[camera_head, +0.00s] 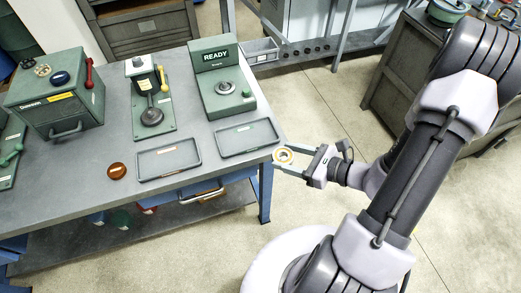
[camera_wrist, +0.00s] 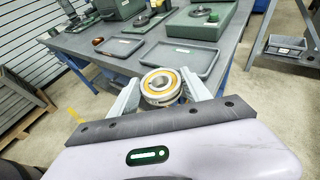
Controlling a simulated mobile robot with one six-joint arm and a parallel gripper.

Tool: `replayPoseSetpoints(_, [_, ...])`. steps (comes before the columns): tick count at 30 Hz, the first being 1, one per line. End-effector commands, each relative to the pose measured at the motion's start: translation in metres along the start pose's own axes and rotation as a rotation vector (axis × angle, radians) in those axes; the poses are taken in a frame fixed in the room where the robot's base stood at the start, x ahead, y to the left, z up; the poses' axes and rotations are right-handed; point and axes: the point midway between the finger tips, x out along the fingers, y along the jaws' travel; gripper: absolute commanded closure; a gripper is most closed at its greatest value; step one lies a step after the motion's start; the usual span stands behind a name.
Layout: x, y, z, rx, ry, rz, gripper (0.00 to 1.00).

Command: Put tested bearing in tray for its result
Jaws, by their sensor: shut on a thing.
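My gripper (camera_head: 286,157) is shut on a ring-shaped bearing (camera_wrist: 161,83) with a yellow-orange band and metal rims. I hold it just off the right edge of the workbench, beside the right tray (camera_head: 221,153). The left tray (camera_head: 140,168) lies to its left. Both trays are shallow, grey and empty; they also show in the wrist view, the right one (camera_wrist: 177,72) nearer the bearing. Their small labels are not legible. A green tester (camera_head: 213,75) behind the right tray shows "READY" on its display, with a round metal seat on its base.
A green press (camera_head: 151,116) with a yellow part and a green box (camera_head: 58,95) with a red lever stand on the workbench (camera_head: 95,205). A brown round piece (camera_head: 117,171) lies left of the left tray. Open floor lies right of the bench.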

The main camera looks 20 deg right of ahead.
Motion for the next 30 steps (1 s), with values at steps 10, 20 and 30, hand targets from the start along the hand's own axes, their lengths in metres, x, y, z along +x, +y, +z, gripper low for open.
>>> replayPoseSetpoints(10, [0.097, -0.021, 0.023, -0.009, 0.0, 0.012, 1.0])
replayPoseSetpoints(20, [0.149, -0.036, 0.038, -0.005, 0.0, 0.008, 1.0])
replayPoseSetpoints(30, [0.162, -0.038, 0.006, -0.002, 0.0, 0.004, 1.0])
